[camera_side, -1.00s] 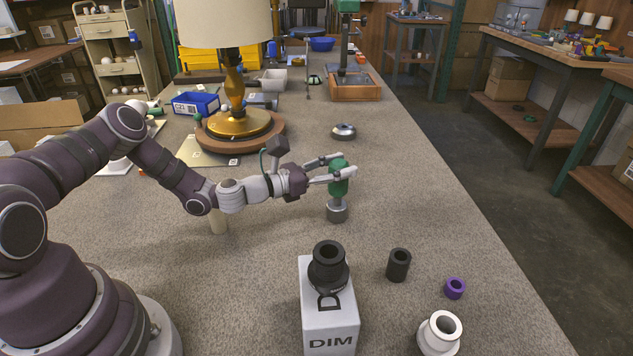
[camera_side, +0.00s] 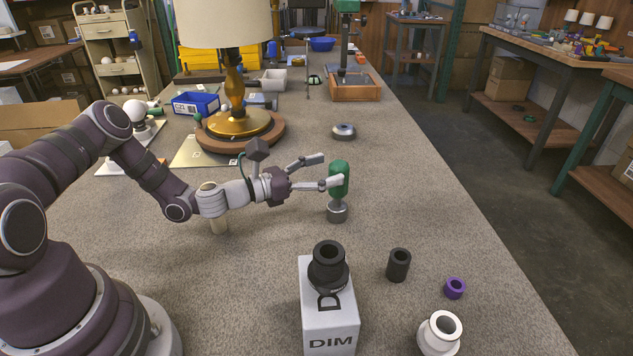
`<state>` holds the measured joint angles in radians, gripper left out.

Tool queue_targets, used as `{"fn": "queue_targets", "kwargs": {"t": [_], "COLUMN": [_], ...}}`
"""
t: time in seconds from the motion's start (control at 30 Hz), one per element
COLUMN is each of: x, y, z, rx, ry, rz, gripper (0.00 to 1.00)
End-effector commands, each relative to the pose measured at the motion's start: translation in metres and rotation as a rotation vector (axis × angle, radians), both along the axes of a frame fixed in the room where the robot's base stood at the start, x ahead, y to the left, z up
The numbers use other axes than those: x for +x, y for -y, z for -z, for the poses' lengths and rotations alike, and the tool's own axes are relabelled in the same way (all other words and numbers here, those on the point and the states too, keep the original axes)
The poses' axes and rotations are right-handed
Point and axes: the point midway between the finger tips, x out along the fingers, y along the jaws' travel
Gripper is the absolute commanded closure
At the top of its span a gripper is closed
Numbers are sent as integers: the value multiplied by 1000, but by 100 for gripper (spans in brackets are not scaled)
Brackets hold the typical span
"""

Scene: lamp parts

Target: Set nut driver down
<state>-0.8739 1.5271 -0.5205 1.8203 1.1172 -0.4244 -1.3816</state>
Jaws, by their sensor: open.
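The nut driver (camera_side: 339,182) has a green handle and a grey metal socket end. It stands upright, socket down, on the grey speckled tabletop (camera_side: 420,205) in the middle of the side view. My gripper (camera_side: 329,172) is open just to the left of the green handle. The near finger's tip overlaps the handle in the picture; I cannot tell whether it touches. The far finger points toward the back, apart from the handle.
A white DIM block (camera_side: 328,318) with a black socket (camera_side: 328,266) stands in front. A black cylinder (camera_side: 398,265), purple ring (camera_side: 455,288) and white socket (camera_side: 438,334) are to its right. A lamp (camera_side: 236,95) stands behind my gripper. The table right of the nut driver is clear.

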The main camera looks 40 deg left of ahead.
Motion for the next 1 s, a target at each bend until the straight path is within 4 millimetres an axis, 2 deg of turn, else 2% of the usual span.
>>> {"fn": "queue_targets", "kwargs": {"t": [0.1,0.23,0.4,0.5,0.57,0.7,0.77,0.87,1.0], "x": [-31,-61,-81,-86,-90,-116,-130,-151,-172], "y": [-14,-26,-34,-24,-8,32,39,37,17], "z": [0,0,0,-3,-5,-3,-1,-4,-30], "rx": [-5,-5,3,97,240,728,948,1316,1805], "ry": [-5,-3,0,14,38,130,178,263,364], "rz": [-6,-7,1,81,204,622,804,1085,1378], "gripper": [37,37,37,37,37,37,37,37,37]}}
